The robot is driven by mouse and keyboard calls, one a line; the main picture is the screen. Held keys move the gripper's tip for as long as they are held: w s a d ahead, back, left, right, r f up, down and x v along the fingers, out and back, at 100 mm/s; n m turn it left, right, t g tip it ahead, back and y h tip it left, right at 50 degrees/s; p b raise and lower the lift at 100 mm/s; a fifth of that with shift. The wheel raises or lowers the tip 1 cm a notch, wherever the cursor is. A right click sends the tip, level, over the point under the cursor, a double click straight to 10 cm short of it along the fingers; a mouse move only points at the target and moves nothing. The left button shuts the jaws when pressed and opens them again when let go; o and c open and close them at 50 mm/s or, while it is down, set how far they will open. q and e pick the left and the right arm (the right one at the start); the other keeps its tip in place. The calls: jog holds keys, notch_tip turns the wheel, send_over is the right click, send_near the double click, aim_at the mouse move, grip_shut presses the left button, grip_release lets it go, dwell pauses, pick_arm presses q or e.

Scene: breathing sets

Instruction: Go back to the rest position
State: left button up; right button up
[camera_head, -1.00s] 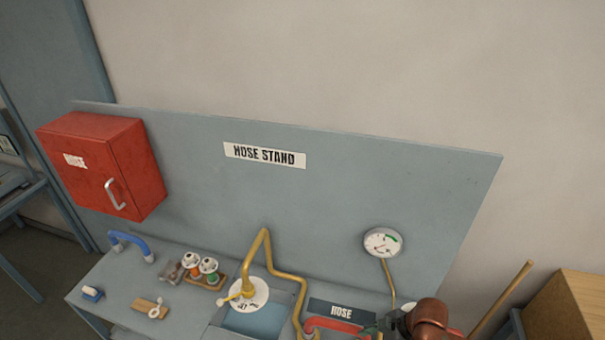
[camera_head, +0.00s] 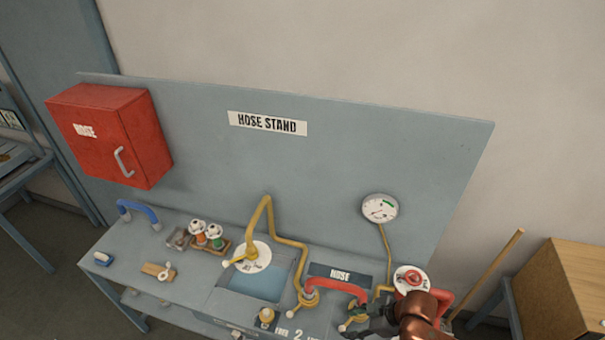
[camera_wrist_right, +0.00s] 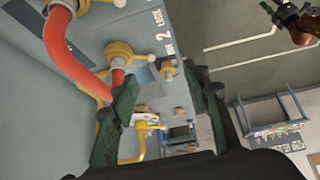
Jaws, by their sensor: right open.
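My right gripper (camera_head: 372,328) is at the lower right in the head view, over the front right part of the hose stand (camera_head: 190,276). In the right wrist view its two dark green fingers (camera_wrist_right: 165,105) are spread apart with nothing between them. A red hose (camera_head: 345,286) joins two yellow fittings on the stand, right beside the gripper. It also shows in the right wrist view (camera_wrist_right: 60,50), to the left of the fingers. I cannot tell from the pictures whether a finger touches the hose.
A pressure gauge (camera_head: 380,208) stands on a thin pipe behind the hose. A red cabinet (camera_head: 100,140) hangs at the left of the back panel. A blue hose (camera_head: 139,207) and small valves (camera_head: 207,234) are on the bench's left. A wooden box (camera_head: 565,295) stands at the right.

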jog(key=s+d+f+m+t+h, duration=0.1)
jog(key=s+d+f+m+h, duration=0.25)
jog(key=s+d+m, duration=0.55)
jog(key=s+d+f+m+h, duration=0.4)
jog(key=s+d, duration=0.3)
jog(key=d, duration=0.4)
notch_tip(320, 180, down, 39)
jog(key=s+a+g+b, duration=0.1)
jog(key=b, duration=1)
pick_arm(q)
notch_tip(320, 180, down, 22)
jog(key=s+b, duration=0.2)
jog(key=b, duration=0.8)
jog(key=shift+b, duration=0.3)
pick_arm(e)
jog(key=s+f, duration=0.6)
jog(key=f, duration=0.4)
jog(key=s+f+g, duration=0.1)
jog(key=s+f, duration=0.6)
jog(key=f, duration=0.2)
jog(key=s+f+y, duration=0.1)
jog(key=s+f, duration=0.6)
jog(key=f, duration=0.3)
jog(key=shift+s+f+g, duration=0.25)
jog(key=shift+f+g, duration=0.05)
jog(key=shift+f, duration=0.05)
